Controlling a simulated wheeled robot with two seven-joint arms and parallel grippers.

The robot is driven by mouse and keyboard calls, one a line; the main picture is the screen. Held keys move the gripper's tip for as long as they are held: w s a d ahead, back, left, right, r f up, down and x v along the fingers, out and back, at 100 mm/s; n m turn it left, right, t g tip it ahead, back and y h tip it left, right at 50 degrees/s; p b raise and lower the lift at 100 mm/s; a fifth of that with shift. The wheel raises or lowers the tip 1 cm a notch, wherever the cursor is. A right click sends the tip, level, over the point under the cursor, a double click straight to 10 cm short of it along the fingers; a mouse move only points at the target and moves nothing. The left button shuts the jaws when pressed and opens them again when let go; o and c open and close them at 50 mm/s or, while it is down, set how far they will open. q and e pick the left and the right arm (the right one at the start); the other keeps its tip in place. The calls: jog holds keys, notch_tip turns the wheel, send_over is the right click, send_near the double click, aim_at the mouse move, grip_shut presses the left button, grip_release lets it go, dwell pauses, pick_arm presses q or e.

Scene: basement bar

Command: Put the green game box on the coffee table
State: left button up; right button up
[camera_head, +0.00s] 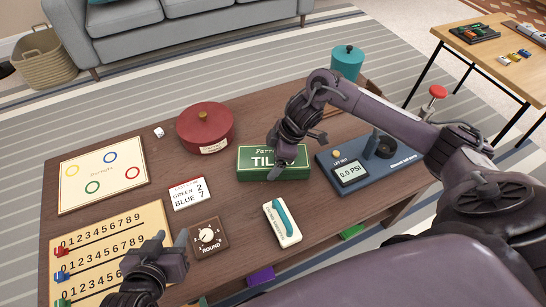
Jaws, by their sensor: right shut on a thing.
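The green game box (254,163), with white lettering that reads in part "TIL", is at the middle of the brown wooden coffee table (262,110). My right gripper (282,168) reaches down over the box from the right and is shut on it, covering part of its lid. The box looks level and at or very near the tabletop; I cannot tell if it rests fully on it. My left gripper (170,240) is at the lower left, above the number board, with its fingers apart and nothing between them.
Near the box are a dark red pot (205,128), a blue gauge device (375,165), a white case with a teal handle (283,222), a dial box (208,238) and a score card (189,194). Number board (120,225) and ring board (103,175) fill the left. A teal canister (346,64) stands behind.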

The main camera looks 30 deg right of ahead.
jog(key=o, duration=1.2)
jog(key=shift+f, duration=0.1)
jog(key=shift+c, duration=0.2)
